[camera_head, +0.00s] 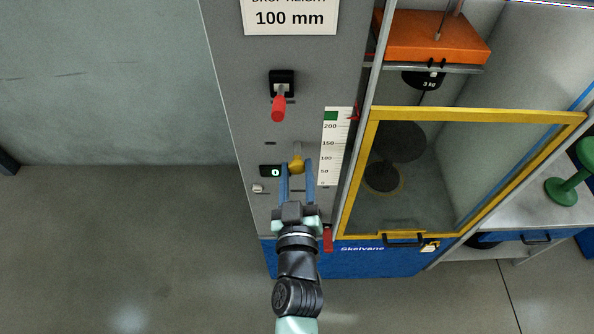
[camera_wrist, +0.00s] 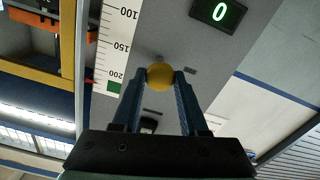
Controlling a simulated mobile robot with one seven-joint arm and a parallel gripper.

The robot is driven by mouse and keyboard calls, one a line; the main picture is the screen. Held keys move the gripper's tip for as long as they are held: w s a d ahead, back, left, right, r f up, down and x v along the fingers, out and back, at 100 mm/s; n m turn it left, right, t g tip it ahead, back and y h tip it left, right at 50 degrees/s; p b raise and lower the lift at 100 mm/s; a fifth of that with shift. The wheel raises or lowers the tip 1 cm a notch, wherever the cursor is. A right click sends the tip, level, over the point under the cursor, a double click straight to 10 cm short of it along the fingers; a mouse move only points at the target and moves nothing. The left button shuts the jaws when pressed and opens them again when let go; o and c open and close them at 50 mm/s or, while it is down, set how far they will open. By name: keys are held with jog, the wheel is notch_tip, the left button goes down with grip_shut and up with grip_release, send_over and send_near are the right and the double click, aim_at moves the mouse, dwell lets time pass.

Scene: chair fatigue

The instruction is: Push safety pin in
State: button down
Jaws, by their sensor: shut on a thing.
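The safety pin has a round yellow knob (camera_head: 296,165) on the front of the grey machine column (camera_head: 235,70). The knob also shows in the wrist view (camera_wrist: 160,76). My gripper (camera_head: 297,170) is shut on the knob, with one blue finger on each side of it; its fingertips also show in the wrist view (camera_wrist: 160,78). The pin's shaft is mostly hidden behind the knob, so I cannot tell how deep it sits.
A small display (camera_head: 271,171) reading 0 is left of the knob. A height scale (camera_head: 336,146) is to its right. A red-handled lever (camera_head: 279,105) is above. A yellow-framed guard door (camera_head: 374,150) stands at the right. Open floor (camera_head: 120,240) lies at the left.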

jog(key=shift+w, duration=1.8)
jog(key=shift+r, duration=0.1)
jog(key=c, duration=0.7)
grip_release()
jog(key=shift+o, duration=1.3)
jog(key=shift+w, duration=0.15)
jog(key=shift+s, duration=0.2)
